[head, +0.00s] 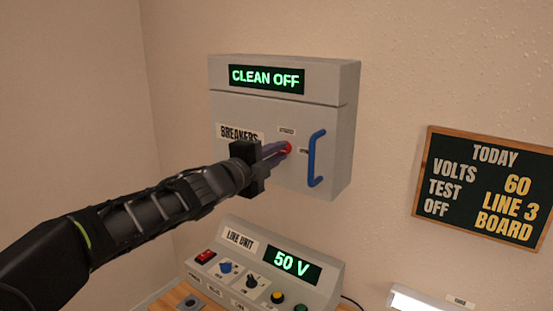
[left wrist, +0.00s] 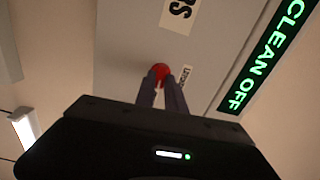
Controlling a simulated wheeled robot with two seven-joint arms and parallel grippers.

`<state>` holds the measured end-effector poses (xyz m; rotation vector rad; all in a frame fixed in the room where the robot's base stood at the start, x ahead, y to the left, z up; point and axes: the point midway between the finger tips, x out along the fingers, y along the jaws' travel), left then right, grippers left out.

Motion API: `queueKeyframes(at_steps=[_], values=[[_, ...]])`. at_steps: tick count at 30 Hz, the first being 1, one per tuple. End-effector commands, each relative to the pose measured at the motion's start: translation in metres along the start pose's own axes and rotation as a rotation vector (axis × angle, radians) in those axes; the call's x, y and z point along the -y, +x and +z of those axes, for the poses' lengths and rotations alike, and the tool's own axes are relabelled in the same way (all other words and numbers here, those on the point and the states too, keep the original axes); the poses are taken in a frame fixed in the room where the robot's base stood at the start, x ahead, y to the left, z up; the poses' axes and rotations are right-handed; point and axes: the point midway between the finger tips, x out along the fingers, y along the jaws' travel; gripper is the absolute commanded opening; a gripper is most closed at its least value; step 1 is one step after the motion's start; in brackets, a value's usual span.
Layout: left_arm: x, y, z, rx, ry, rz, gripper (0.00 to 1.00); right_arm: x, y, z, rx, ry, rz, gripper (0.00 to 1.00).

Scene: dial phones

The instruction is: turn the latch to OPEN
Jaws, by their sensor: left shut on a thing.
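A red latch (head: 287,148) sits on the door of the grey breaker cabinet (head: 335,130), left of the blue door handle (head: 313,160). My left gripper (head: 282,150) reaches in from the left and is shut on the latch. The red latch (left wrist: 160,71) also shows in the left wrist view, between the two fingertips of my left gripper (left wrist: 163,82). Small labels sit above and right of the latch; the gripper hides part of it, so I cannot tell its exact angle. The cabinet display (head: 265,78) reads CLEAN OFF. My right gripper is not in view.
Below the cabinet, a line unit (head: 240,242) with knobs, a red switch and a display reading 50 V stands on a wooden surface. A chalkboard (head: 480,188) hangs on the right wall. The air left of the cabinet is free.

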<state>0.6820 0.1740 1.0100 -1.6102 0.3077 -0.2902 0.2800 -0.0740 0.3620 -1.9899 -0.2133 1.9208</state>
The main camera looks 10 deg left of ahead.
Motion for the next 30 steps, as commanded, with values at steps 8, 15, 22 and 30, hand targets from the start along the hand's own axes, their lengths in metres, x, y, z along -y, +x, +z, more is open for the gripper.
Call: queueKeyframes(at_steps=[8,15,22,30], values=[[-0.0008,0.0,0.0001,0.0,0.072,0.001,0.0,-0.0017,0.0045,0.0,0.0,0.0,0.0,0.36],[-0.0005,0.0001,0.0,0.0,0.078,0.001,0.0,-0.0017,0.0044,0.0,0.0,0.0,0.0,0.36],[-0.0006,0.0001,-0.0001,0.0,0.077,0.001,0.21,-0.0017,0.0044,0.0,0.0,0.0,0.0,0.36],[-0.0004,0.0,-0.0001,0.0,0.076,0.0,0.36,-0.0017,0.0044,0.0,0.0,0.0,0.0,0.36]])
